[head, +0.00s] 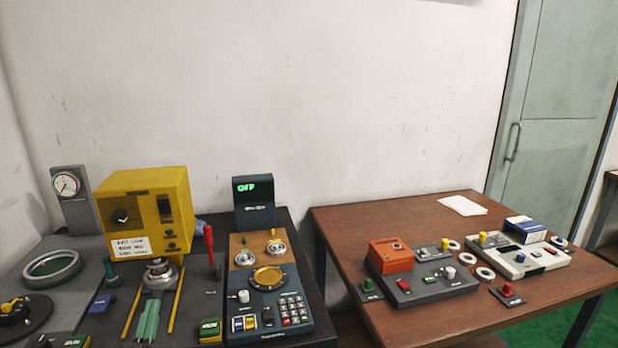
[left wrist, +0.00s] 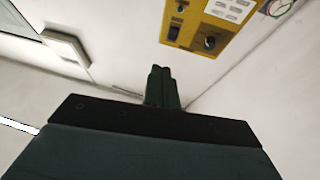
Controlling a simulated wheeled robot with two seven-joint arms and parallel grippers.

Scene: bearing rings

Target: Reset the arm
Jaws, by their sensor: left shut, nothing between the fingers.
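My left gripper (head: 148,318) shows at the bottom left of the head view, as two green fingers pressed together. It is shut and empty, in front of the round metal fixture (head: 160,274) below the yellow machine (head: 148,208). In the left wrist view the closed green fingers (left wrist: 161,84) stand at the centre with nothing between them. The yellow machine also shows there at the top (left wrist: 215,22). My right gripper is not in view.
A dark panel (head: 268,310) with keypad and gold dish lies right of the left gripper. A red-handled lever (head: 209,248) stands between them. The brown table (head: 400,325) at right holds control boxes and several white rings (head: 485,274). A gap separates the tables.

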